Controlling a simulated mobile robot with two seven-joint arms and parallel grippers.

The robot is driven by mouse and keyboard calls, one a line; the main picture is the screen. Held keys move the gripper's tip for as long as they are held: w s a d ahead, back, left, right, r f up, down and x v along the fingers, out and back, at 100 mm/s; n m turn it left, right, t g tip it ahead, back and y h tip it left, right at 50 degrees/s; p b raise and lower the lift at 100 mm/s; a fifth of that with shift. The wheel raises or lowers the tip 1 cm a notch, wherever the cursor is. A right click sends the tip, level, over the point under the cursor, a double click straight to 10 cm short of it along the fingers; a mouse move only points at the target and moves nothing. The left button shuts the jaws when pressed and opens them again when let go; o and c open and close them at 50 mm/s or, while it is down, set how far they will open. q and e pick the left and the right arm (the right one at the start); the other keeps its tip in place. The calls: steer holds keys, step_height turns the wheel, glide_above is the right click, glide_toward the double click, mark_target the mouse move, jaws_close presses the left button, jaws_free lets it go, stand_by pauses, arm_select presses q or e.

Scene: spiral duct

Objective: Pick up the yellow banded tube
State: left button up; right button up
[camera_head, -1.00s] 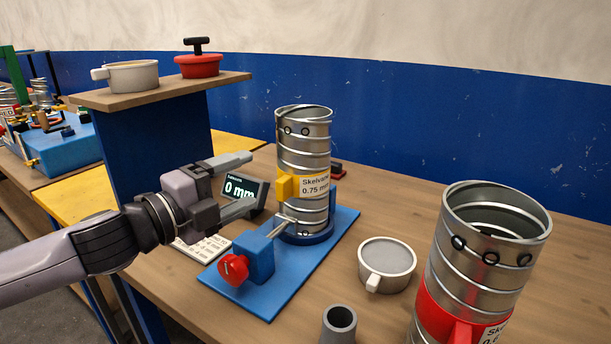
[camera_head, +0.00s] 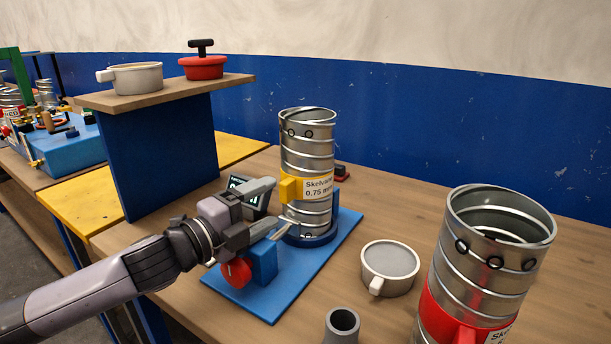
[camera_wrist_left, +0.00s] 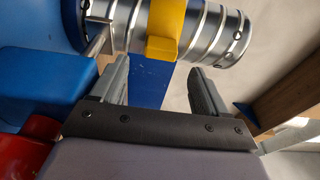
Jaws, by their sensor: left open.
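The yellow banded tube (camera_head: 306,158) is a ribbed silver duct with a white label and a yellow tab (camera_head: 289,189). It stands upright on a blue base (camera_head: 325,245) on the table. My left gripper (camera_head: 278,205) is open, just to the left of the tube, its fingers pointing toward it. In the left wrist view the tube (camera_wrist_left: 205,32) lies across the top, with the yellow band and tab (camera_wrist_left: 163,47) in line with the gap between the fingers (camera_wrist_left: 155,80). The fingers look apart from the tab. My right gripper does not show.
A red banded duct (camera_head: 490,262) stands at the front right. A white cup (camera_head: 390,267) and a grey pipe (camera_head: 341,325) sit between. A blue clamp block with a red knob (camera_head: 236,273) is beneath my left gripper. A raised shelf (camera_head: 165,93) holds two pots.

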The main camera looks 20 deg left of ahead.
mark_target(285, 194)
arm_select(q)
steer(key=shift+p+x, duration=0.35)
steer(key=shift+x, duration=1.45)
steer(key=shift+d, duration=0.1)
jaws_close()
steer(key=shift+r, duration=0.1)
